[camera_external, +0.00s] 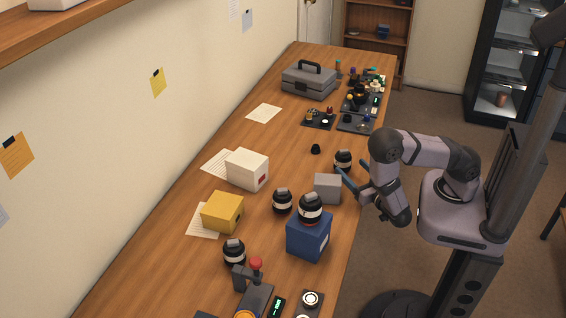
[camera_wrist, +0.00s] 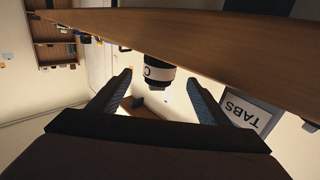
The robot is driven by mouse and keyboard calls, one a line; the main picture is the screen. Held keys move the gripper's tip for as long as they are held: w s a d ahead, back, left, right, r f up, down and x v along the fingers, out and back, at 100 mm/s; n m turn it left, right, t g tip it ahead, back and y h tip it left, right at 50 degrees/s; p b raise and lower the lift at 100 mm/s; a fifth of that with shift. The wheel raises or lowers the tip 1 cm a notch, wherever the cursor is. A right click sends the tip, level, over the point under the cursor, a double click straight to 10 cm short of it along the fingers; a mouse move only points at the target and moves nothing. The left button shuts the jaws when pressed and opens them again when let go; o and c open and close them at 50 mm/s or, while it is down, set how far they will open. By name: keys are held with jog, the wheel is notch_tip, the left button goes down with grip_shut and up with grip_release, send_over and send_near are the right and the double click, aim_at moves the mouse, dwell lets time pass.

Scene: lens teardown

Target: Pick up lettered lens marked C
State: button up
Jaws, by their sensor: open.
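The lens marked C (camera_wrist: 158,72) is a black cylinder with a white band bearing the letter C. It stands near the table's right edge in the external view (camera_external: 343,161), beyond the grey box. My gripper (camera_wrist: 159,80) is open. In the wrist view, which looks upside down, the lens lies ahead between the two fingers, with room on both sides. In the external view my gripper (camera_external: 350,180) reaches in from the right at the table edge, close to the lens. I cannot tell whether the fingers reach around it.
Similar banded lenses stand nearby (camera_external: 282,201), on the blue box (camera_external: 309,240) and farther front (camera_external: 234,251). A small black cap (camera_external: 315,149) lies beyond. The wooden table (camera_external: 285,150) is clear around it.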

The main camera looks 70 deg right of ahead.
aim_at(343, 159)
jog(key=shift+x, duration=0.9)
jog(key=shift+p+x, duration=1.15)
jog(key=shift+x, duration=1.45)
jog(key=shift+f, duration=0.2)
jog(key=c, duration=1.6)
jog(key=shift+r, duration=0.2)
notch_tip(343, 159, up, 9)
jog(key=shift+f+p, duration=0.2)
jog(key=shift+p, duration=0.6)
jog(key=shift+r+p, duration=0.6)
jog(key=shift+p, duration=0.05)
